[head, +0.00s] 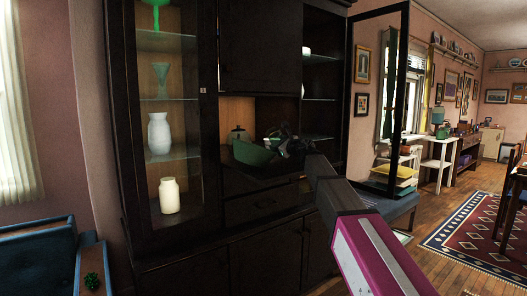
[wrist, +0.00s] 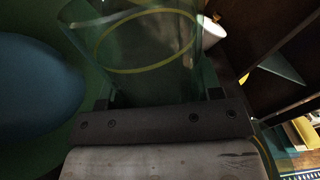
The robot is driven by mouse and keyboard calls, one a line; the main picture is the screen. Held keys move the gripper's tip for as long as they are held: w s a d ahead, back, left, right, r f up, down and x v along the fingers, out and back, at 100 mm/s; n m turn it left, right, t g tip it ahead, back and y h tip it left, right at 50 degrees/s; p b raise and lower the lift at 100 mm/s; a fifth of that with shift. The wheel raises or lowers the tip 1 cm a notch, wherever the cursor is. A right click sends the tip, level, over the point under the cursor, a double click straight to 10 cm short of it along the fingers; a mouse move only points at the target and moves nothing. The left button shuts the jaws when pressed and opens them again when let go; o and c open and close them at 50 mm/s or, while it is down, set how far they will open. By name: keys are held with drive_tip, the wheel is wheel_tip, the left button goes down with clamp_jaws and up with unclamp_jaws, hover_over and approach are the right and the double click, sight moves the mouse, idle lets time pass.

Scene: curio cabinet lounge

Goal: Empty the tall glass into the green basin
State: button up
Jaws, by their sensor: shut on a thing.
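The green basin (head: 253,153) sits in the open middle niche of the dark cabinet. My gripper (head: 285,143) is at the basin's right side, small and dark in the head view. In the wrist view my gripper (wrist: 162,97) is shut on the tall glass (wrist: 145,45), a clear vessel with a yellow ring. The glass is between the two fingers. Its contents and exact tilt cannot be told. A rounded dark blue shape (wrist: 35,90) lies left of the glass, against dark green that may be the basin.
A lidded pot (head: 238,134) stands behind the basin. A white cup (wrist: 212,32) is beyond the glass in the wrist view. An open glass door (head: 382,100) stands right of the niche. Glass shelves at left hold a white vase (head: 159,133) and a cream jar (head: 169,196).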

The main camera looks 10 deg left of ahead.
sight(282, 137)
drive_tip(key=shift+s+a+f+m, duration=0.3)
drive_tip(key=shift+f+m, duration=0.15)
drive_tip(key=shift+m, duration=0.55)
drive_tip(key=m, duration=0.1)
drive_tip(key=s+a+m, duration=0.1)
drive_tip(key=m, duration=0.2)
drive_tip(key=shift+s+a+f+m, duration=0.2)
drive_tip(key=shift+s+a+m, duration=0.1)
drive_tip(key=shift+s+a, duration=0.1)
drive_tip(key=shift+w+d+r, duration=1.75)
drive_tip(key=shift+w+r, duration=0.1)
drive_tip(key=shift+r, duration=0.15)
drive_tip(key=shift+r, duration=0.1)
drive_tip(key=shift+r, duration=1.55)
drive_tip(key=shift+s, duration=0.1)
drive_tip(key=s+d, duration=0.3)
drive_tip(key=s, duration=0.3)
drive_tip(key=s+d, duration=0.3)
drive_tip(key=s, duration=0.4)
drive_tip(key=shift+s+d, duration=0.2)
drive_tip(key=shift+d, duration=0.05)
